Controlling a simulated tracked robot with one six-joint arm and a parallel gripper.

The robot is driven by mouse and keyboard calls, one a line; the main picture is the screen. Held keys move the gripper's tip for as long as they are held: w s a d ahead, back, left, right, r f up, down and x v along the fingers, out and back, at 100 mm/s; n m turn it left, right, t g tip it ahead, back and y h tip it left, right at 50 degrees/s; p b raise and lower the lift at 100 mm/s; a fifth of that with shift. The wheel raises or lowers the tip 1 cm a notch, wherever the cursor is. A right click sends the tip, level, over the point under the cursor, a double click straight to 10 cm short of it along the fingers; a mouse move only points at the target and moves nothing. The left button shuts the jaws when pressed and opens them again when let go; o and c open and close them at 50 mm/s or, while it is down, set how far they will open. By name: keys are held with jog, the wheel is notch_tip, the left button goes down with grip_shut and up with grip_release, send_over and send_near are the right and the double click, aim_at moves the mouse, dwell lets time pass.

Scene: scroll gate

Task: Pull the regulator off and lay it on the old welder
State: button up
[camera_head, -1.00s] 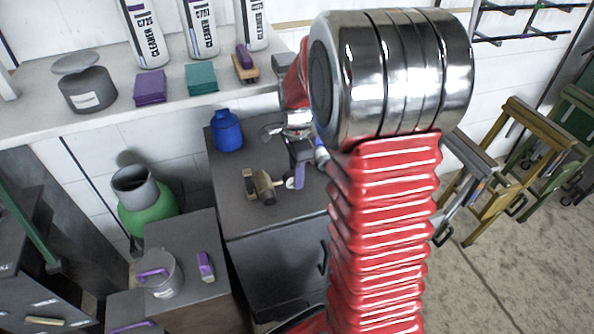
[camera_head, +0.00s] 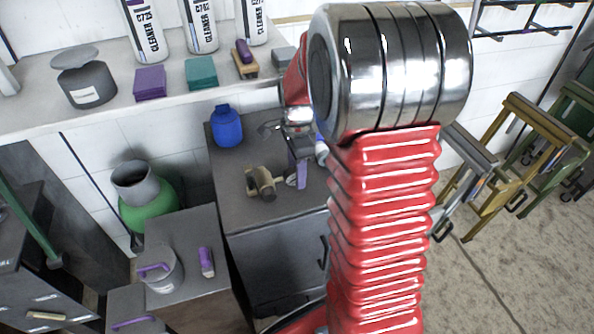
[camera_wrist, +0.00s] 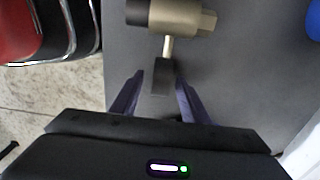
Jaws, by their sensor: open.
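The brass-coloured regulator (camera_head: 262,183) lies on the flat grey top of a dark cabinet-like unit (camera_head: 290,217). In the wrist view the regulator's brass body (camera_wrist: 182,20) is at the top, and a short stem runs from it to a dark block (camera_wrist: 160,78). My gripper (camera_wrist: 157,88) is open, its purple fingers on either side of that block with small gaps. It also shows in the head view, my gripper (camera_head: 297,172) just right of the regulator, partly hidden by my arm. I cannot tell which thing is the old welder.
A blue bottle (camera_head: 227,126) stands behind the regulator. A green cylinder with a grey collar (camera_head: 150,197) is at left. A lower grey box (camera_head: 190,245) holds a grey can and a purple-handled item. A shelf (camera_head: 120,122) with cleaner bottles runs behind. Stools stand right.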

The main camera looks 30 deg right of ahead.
jog(key=shift+r, duration=3.75)
jog(key=shift+w+n, duration=0.1)
jog(key=shift+n, duration=0.8)
jog(key=shift+f+n, duration=0.3)
jog(key=shift+n, duration=0.1)
jog(key=s+a+r+n+t, duration=0.2)
jog(key=s+a+r+n, duration=0.3)
jog(key=s+a+n, duration=0.3)
jog(key=s+a+r+n+t, duration=0.3)
jog(key=s+a+r+n, duration=0.2)
jog(key=s+a+n, duration=0.2)
jog(key=shift+s+a+n+t, duration=0.35)
jog(key=shift+s+n, duration=0.95)
jog(key=shift+s, duration=0.3)
